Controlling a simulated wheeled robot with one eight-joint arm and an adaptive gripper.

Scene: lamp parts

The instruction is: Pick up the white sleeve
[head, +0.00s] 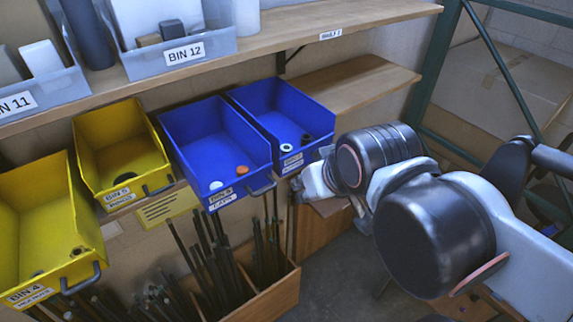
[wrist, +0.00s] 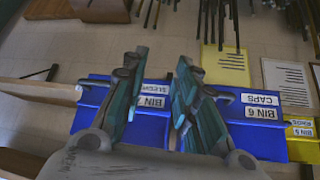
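The white sleeve (head: 286,148) is a small white ring with a dark centre, lying inside the right blue bin near its front. Dark round pieces (head: 306,138) lie beside it. This bin is Bin 7 (wrist: 152,102) in the wrist view, where its label appears upside down. My gripper (wrist: 161,60) has its two teal fingers apart with nothing between them. In the head view my gripper (head: 312,184) is low at the right front of the bin, apart from the sleeve and partly hidden by my wrist. The sleeve cannot be made out in the wrist view.
The blue caps bin (head: 206,138) with white and orange caps adjoins on the left. Two yellow bins (head: 118,150) stand further left. A wooden shelf (head: 290,30) with clear bins runs above. Rods (head: 215,255) stand in a wooden box below.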

